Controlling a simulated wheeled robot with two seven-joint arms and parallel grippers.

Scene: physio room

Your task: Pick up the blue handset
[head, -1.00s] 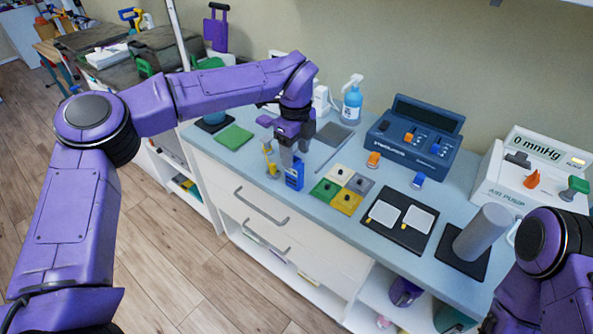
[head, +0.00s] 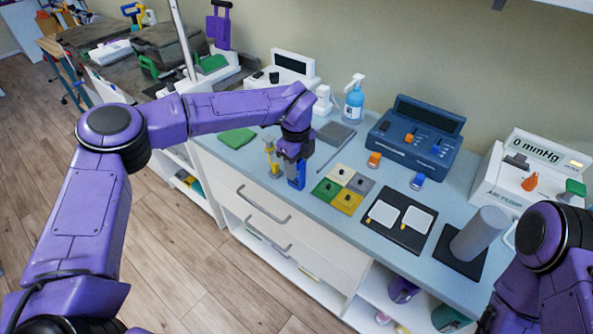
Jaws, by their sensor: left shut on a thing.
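The blue handset (head: 297,182) stands upright near the front edge of the light blue counter, its upper part hidden by my left gripper. My left gripper (head: 295,166) points down and is shut on the blue handset. I cannot tell whether the handset's lower end touches the counter. Part of my right arm shows at the lower right, but its gripper is out of view.
A yellow-and-grey item (head: 272,160) stands just left of the handset. Coloured square pads (head: 348,200) lie to its right, then a black tray (head: 376,235) and a grey cylinder (head: 479,235). A blue device (head: 414,155) and spray bottle (head: 354,103) stand behind.

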